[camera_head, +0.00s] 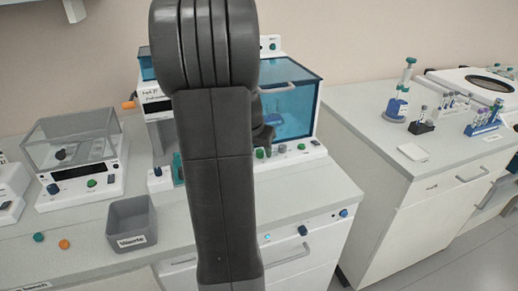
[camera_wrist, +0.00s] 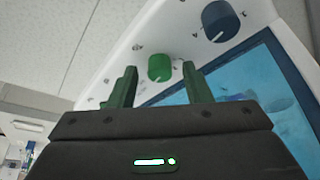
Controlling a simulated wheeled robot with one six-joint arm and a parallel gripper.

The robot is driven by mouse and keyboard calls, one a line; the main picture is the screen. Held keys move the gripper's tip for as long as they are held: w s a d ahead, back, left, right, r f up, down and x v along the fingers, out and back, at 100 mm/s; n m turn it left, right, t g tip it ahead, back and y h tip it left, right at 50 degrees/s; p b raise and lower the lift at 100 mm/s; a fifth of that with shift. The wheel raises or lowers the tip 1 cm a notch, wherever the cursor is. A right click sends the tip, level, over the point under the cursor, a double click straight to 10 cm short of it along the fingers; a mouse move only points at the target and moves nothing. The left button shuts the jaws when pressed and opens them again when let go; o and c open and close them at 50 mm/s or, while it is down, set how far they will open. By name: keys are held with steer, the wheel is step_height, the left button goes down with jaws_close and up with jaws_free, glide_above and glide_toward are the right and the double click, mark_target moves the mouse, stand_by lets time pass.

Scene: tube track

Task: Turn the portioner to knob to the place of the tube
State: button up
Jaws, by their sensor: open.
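In the wrist view my gripper (camera_wrist: 159,66) is open, with its two dark green fingers apart. A green knob (camera_wrist: 160,67) on a white panel shows between the fingertips, with small marks around it. A short white line on the knob points downward in the picture. I cannot tell whether the fingers touch it. The tube's place and which knob is the portioner's cannot be told clearly. In the head view my arm covers part of the white machine with the blue glass chamber (camera_head: 295,110). The fingers are not clear there.
A dark blue knob (camera_wrist: 219,20) sits on the same panel, beside the blue window (camera_wrist: 232,85). In the head view a grey bin (camera_head: 132,226) and a clear-lidded device (camera_head: 72,139) stand on the left bench. Tube racks (camera_head: 484,118) stand on the right bench.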

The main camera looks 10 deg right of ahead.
jaws_close()
steer(key=shift+r+n, duration=0.1)
steer(key=shift+n, duration=0.2)
steer(key=n+y+p, duration=0.1)
steer(key=n+p, duration=0.1)
steer(key=n, duration=0.1)
steer(key=shift+d+r+t, duration=0.1)
steer(key=shift+d+t, duration=0.05)
steer(key=shift+t, duration=0.25)
steer(key=shift+n+y+p, duration=0.4)
steer(key=shift+n+y, duration=0.5)
steer(key=shift+n, duration=1.1)
jaws_free()
